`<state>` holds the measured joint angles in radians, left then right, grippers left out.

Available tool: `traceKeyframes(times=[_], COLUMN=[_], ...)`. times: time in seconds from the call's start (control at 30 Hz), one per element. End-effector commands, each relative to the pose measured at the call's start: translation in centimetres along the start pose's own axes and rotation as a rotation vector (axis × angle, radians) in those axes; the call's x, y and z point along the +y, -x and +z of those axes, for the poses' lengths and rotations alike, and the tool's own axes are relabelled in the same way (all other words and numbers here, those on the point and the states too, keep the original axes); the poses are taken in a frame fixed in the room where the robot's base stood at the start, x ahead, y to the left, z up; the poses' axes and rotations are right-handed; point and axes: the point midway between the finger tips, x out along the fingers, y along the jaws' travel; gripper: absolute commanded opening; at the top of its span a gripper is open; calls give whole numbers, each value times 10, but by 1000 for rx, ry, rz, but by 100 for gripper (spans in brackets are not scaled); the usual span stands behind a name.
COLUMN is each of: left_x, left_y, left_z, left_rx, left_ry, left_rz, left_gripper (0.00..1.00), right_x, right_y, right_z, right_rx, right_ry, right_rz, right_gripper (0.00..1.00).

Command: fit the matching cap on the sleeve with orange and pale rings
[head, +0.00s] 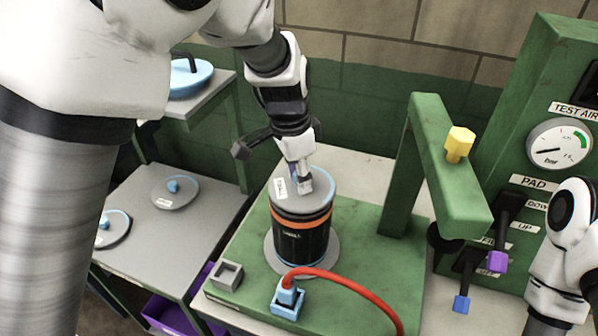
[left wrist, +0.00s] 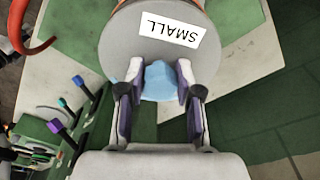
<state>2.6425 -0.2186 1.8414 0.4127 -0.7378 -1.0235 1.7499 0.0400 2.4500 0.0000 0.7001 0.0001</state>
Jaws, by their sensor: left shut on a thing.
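In the left wrist view the cap (left wrist: 150,45) shows the label SMALL and a blue knob (left wrist: 160,82). My left gripper (head: 303,184) is shut on this knob, a finger on each side (left wrist: 160,85). My right gripper is out of view; only part of that arm shows.
A green frame (head: 448,165) with a yellow knob stands right of the sleeve. A red hose (head: 350,283) with a blue connector (head: 288,298) lies in front. Two grey caps (head: 178,195) (head: 112,230) lie on the left table. A gauge panel (head: 558,143) with levers stands at right.

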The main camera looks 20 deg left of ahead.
Motion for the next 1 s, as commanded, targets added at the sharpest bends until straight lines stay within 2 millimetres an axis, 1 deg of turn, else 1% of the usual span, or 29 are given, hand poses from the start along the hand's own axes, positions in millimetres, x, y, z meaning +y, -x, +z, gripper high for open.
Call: traceKeyframes(times=[0.1, 0.37, 0.4, 0.47, 0.73, 0.83, 0.93, 1.0], left_x=[0, 0, 0, 0, 0, 0, 0, -1], left_y=[-5, -5, -5, -5, -6, -2, 12, 28], left_z=[0, 0, 0, 0, 1, 0, 0, 0], left_rx=[1, 1, 1, 1, 0, 1, 4, 4], left_ry=[0, 0, 0, 0, 0, -1, -1, -1], left_rz=[0, 0, 0, 0, 1, 0, -1, -3], left_gripper=[0, 0, 41, 63, 64, 64, 64, 64], right_x=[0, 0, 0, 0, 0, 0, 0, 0], right_y=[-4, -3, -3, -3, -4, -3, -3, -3], right_z=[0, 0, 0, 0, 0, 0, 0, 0], right_rx=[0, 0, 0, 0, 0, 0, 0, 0], right_ry=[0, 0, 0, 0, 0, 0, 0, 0], right_rz=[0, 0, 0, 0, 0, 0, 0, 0], right_gripper=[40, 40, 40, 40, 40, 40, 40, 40])
